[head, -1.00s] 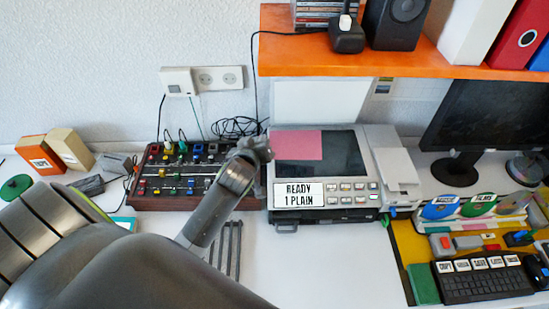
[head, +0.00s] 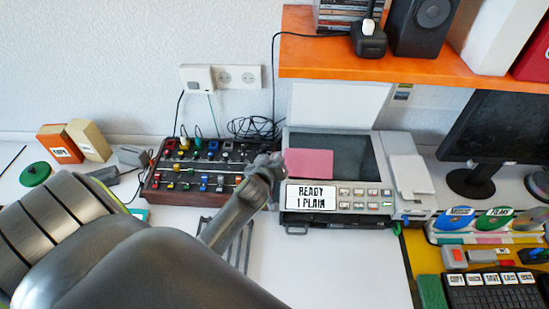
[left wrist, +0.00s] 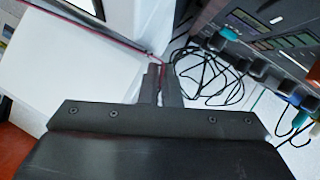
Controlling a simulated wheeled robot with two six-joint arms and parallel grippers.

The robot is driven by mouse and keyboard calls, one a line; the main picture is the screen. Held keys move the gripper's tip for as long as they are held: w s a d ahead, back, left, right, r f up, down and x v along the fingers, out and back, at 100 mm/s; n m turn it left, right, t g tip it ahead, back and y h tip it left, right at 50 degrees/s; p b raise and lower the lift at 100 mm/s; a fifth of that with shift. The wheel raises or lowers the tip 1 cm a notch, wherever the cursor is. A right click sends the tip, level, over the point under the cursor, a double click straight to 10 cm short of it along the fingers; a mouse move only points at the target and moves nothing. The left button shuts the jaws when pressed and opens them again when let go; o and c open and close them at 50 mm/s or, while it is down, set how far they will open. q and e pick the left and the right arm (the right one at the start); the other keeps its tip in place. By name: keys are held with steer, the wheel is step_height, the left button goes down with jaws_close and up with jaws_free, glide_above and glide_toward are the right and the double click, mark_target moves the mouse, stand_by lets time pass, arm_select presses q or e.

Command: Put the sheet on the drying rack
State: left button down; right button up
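The pink sheet (head: 309,163) shows flat over the front-left part of the scanner's dark glass. My left gripper (head: 268,165) is at its left edge and is shut on it. In the left wrist view the fingers (left wrist: 163,84) are close together, and the sheet (left wrist: 110,34) shows edge-on as a thin dark-pink line running up left from them. The drying rack (head: 243,247), seen as grey bars on the desk in front of the scanner's left side, is partly hidden by my left arm. My right gripper is not in view.
The scanner (head: 312,218) has a panel reading "READY 1 PLAIN". A mixer with knobs (head: 170,196) stands left of it, with black cables behind (head: 255,127). An orange shelf (head: 420,68) overhangs the back. White desk (head: 330,265) is clear in front of the scanner.

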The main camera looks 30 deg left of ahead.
arm_select(q)
steer(key=c, duration=1.6)
jaws_free()
steer(key=shift+c, duration=0.2)
steer(key=shift+s, duration=0.1)
